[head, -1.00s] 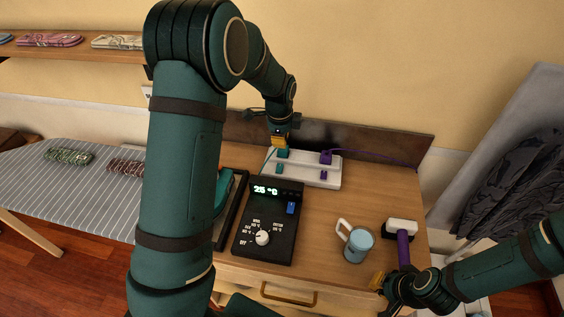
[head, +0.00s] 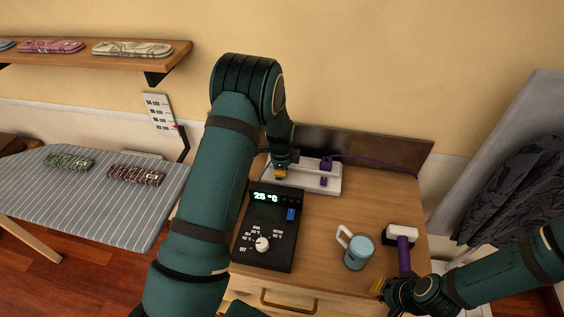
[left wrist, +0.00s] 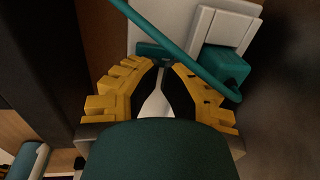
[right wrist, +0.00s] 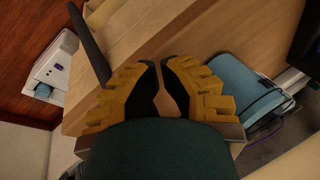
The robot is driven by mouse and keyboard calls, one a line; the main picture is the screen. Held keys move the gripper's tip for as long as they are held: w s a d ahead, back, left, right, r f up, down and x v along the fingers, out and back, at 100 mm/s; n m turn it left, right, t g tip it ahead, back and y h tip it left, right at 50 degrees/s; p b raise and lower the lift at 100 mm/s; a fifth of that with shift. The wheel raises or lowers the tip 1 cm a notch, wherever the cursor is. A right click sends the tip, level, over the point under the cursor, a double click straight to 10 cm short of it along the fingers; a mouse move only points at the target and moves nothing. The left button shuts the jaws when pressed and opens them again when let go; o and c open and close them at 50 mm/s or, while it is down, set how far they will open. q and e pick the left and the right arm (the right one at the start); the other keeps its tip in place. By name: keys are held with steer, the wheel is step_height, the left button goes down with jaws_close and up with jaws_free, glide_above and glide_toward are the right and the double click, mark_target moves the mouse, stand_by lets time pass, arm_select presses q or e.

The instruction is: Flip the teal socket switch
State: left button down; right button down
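The white power strip (head: 333,176) lies at the back of the wooden dresser. In the left wrist view, the teal switch (left wrist: 165,50) sits on the strip just beyond my left fingertips, beside a teal plug (left wrist: 222,70) with a teal cable. My left gripper (head: 281,173) is low over the strip's left part, with its fingertips drawn close together and nothing seen between them. It also shows in the left wrist view (left wrist: 167,67). Contact with the switch cannot be told. My right gripper (right wrist: 159,62) is shut and empty near the dresser's front right.
A purple plug (head: 326,163) and purple switch (head: 323,182) are on the strip's right side. A black thermostat box (head: 265,255) stands in front. A blue mug (head: 358,252) and a purple-handled tool (head: 403,255) are to the right. A striped ironing board (head: 90,205) is left.

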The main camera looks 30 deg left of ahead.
arm_select(q)
steer(key=shift+f, duration=0.35)
steer(key=shift+w+a+f+g+b, duration=0.1)
steer(key=shift+w+f+g+b, duration=0.1)
steer(key=shift+f+g+b, duration=0.35)
steer(key=shift+g+h, duration=0.3)
steer(key=shift+g, duration=0.35)
steer(key=shift+b, duration=0.75)
arm_select(e)
step_height(320, 180, down, 3)
steer(key=shift+a+r, duration=0.1)
steer(key=shift+r, duration=0.1)
arm_select(q)
steer(key=shift+s, duration=0.1)
